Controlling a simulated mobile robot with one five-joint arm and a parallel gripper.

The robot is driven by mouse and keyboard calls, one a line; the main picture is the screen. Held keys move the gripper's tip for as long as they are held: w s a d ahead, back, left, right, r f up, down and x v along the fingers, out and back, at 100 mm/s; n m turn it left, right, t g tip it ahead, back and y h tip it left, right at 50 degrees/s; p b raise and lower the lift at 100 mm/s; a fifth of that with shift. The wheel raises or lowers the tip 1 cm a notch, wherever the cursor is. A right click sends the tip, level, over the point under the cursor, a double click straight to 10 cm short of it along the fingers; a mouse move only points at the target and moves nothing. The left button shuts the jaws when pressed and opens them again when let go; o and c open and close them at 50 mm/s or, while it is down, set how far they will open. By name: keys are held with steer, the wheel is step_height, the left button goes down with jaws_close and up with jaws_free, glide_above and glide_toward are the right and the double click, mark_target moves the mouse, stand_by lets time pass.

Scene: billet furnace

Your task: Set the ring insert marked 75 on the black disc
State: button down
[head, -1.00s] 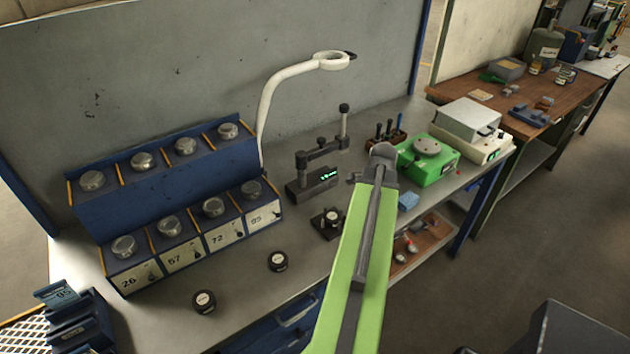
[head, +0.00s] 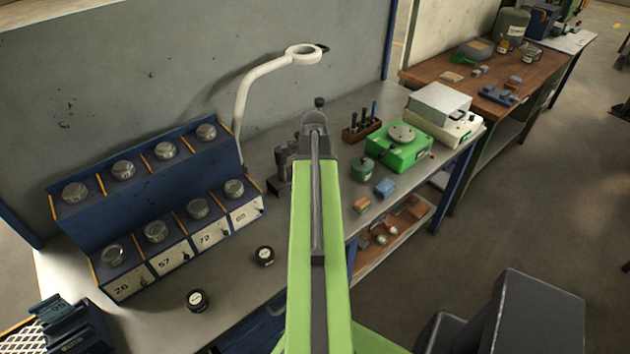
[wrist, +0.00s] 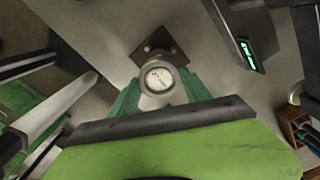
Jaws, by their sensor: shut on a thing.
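My gripper (wrist: 161,92) is shut on a round grey piece (wrist: 147,101) with a white marked face; I cannot read its number. Green fingers hold it from both sides in the wrist view. A dark square plate (wrist: 152,47) shows just beyond the held piece; I cannot tell whether they touch. The black disc cannot be made out, and the held piece may cover it. Two black round pieces with white labels, one nearer (head: 198,300) and one farther (head: 264,256), stand on the bench.
A blue rack (head: 150,215) with several silver-lidded pots stands at left. A white lamp arm (head: 243,100) rises behind. A gauge with a green display (wrist: 247,52) is close by at upper right in the wrist view. A green machine (head: 400,150) stands farther right.

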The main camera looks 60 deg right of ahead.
steer(key=shift+f+b, duration=3)
steer(key=shift+f+b, duration=0.5)
steer(key=shift+f, duration=0.05)
steer(key=c, duration=0.8)
jaws_free()
step_height(320, 180, up, 11)
steer(key=p, duration=1.1)
steer(key=shift+r, duration=0.15)
